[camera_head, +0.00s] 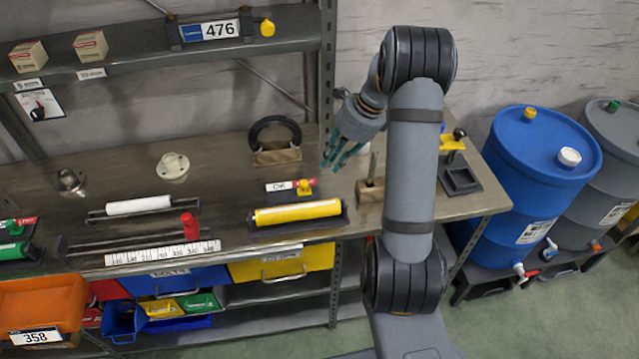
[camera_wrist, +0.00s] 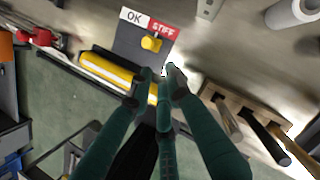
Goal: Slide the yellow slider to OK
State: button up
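The yellow slider (camera_head: 304,187) is a small knob on a dark plate on the bench, behind the yellow roller (camera_head: 298,212). In the wrist view the slider (camera_wrist: 151,43) sits below a white OK label (camera_wrist: 134,17) and a red STIFF label (camera_wrist: 163,30), nearer the STIFF side. My gripper (camera_head: 338,163) is above the bench, behind and to the right of the slider in the head view. In the wrist view its green fingers (camera_wrist: 160,82) are spread, with nothing between them, and point toward the plate. They are apart from the slider.
A wooden block with upright tools (camera_head: 370,190) stands right of the slider; in the wrist view its handles (camera_wrist: 255,125) are close to my fingers. A black ring on a wooden base (camera_head: 275,145) stands behind. A white roller (camera_head: 138,206) lies left.

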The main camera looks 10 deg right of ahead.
aim_at(304, 188)
grip_shut()
jog(key=p+x, duration=0.1)
jog(key=x, duration=0.9)
